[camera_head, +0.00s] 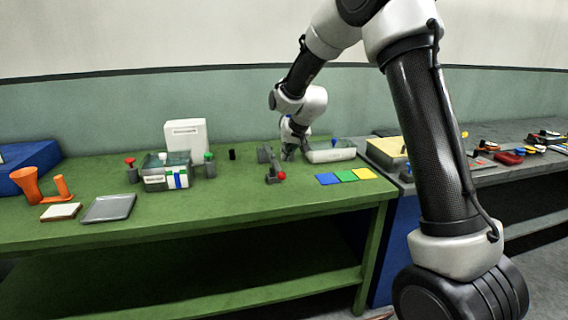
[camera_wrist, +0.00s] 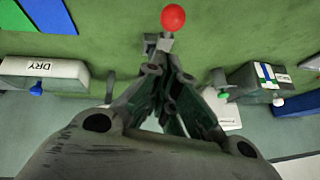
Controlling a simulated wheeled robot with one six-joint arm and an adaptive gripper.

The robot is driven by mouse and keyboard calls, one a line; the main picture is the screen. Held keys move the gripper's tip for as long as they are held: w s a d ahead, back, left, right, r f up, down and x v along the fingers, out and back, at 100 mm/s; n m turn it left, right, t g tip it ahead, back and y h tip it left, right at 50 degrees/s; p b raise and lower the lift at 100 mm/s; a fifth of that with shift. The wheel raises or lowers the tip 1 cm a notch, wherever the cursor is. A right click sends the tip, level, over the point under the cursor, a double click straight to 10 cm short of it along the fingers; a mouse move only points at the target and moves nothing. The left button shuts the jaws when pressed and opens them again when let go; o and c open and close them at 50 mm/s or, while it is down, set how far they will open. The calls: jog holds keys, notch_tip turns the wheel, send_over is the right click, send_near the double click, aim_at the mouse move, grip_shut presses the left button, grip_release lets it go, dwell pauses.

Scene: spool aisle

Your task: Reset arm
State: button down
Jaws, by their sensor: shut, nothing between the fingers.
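My arm reaches over the green table (camera_head: 230,212). My gripper (camera_head: 289,154) is near the back of the table, left of the white tray, and small in the head view. In the wrist view its fingers (camera_wrist: 168,62) come together with nothing between them. A red ball (camera_wrist: 173,17) on a grey fitting lies just beyond the fingertips. In the head view the red ball (camera_head: 282,175) is in front of my gripper, at the end of a grey fixture (camera_head: 271,174). Whether the fingers touch the fitting I cannot tell.
The white tray (camera_head: 330,156) marked DRY (camera_wrist: 42,67) is right of my gripper. Blue, green and yellow squares (camera_head: 346,175) lie in front. A grey bench (camera_head: 510,168) stands right.

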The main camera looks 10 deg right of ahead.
jog(key=v, duration=0.9)
jog(key=s+d+f+n+g, duration=0.1)
jog(key=s+f+g, duration=0.1)
jog(key=s, duration=0.4)
jog(key=s+d+f+n+g, duration=0.1)
jog(key=s+d, duration=0.1)
jog(key=s, duration=0.4)
jog(key=s+d+r, duration=0.2)
jog(key=s+d, duration=0.1)
jog(key=s, duration=0.6)
jog(key=s+d+r+h, duration=0.1)
jog(key=s+d+r, duration=0.1)
jog(key=s, duration=0.7)
jog(key=s+d+r, duration=0.3)
jog(key=s+d, duration=0.1)
jog(key=s, duration=0.5)
jog(key=shift+s+m+t+h, duration=0.3)
jog(key=shift+s+m, duration=0.1)
